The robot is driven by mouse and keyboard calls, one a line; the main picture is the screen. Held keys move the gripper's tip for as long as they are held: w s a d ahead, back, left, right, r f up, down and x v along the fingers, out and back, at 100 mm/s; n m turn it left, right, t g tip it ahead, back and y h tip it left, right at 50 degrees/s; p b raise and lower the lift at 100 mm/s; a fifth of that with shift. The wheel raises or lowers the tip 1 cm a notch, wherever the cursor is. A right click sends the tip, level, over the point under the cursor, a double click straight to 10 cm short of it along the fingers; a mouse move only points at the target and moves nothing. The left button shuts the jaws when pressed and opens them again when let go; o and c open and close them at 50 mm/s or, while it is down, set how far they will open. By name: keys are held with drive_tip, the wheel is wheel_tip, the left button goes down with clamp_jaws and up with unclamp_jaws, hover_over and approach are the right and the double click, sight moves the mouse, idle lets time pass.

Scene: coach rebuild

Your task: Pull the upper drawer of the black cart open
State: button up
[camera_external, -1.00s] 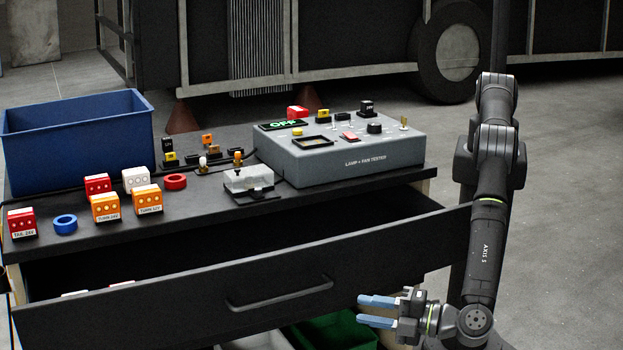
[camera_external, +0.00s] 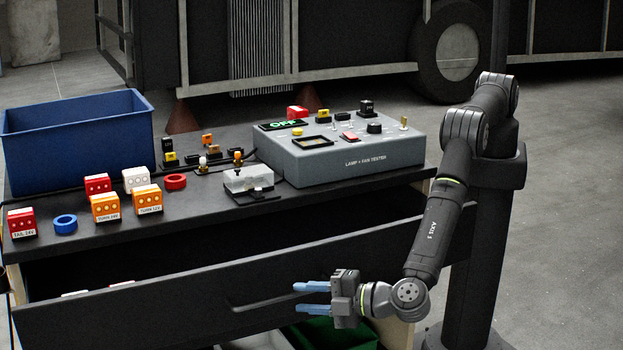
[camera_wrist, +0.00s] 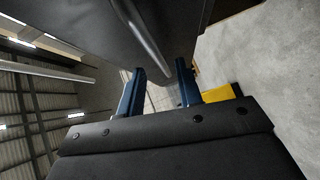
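The black cart's upper drawer (camera_external: 130,312) stands pulled out from under the worktop, with its inside showing. Its bar handle (camera_external: 245,304) runs across the drawer front, and its right part is hidden behind my gripper. My gripper (camera_external: 312,298) is in front of the drawer near the handle, its two blue fingers apart and pointing left. In the wrist view the handle (camera_wrist: 145,35) runs along the dark drawer front above the open fingers (camera_wrist: 160,90). Nothing is between the fingertips, and I cannot tell whether they touch the drawer.
On the worktop (camera_external: 130,235) are a grey lamp and fan tester (camera_external: 350,155), a blue bin (camera_external: 80,135) and several small lamp blocks. A green bin (camera_external: 335,335) sits below the drawer. Open floor (camera_external: 570,200) lies to the right.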

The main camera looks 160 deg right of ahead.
sight(292, 292)
drive_tip(key=shift+d+f, duration=0.2)
drive_tip(key=shift+d, duration=1)
drive_tip(key=shift+d+f, duration=0.15)
drive_tip(key=shift+d, duration=1)
clamp_jaws()
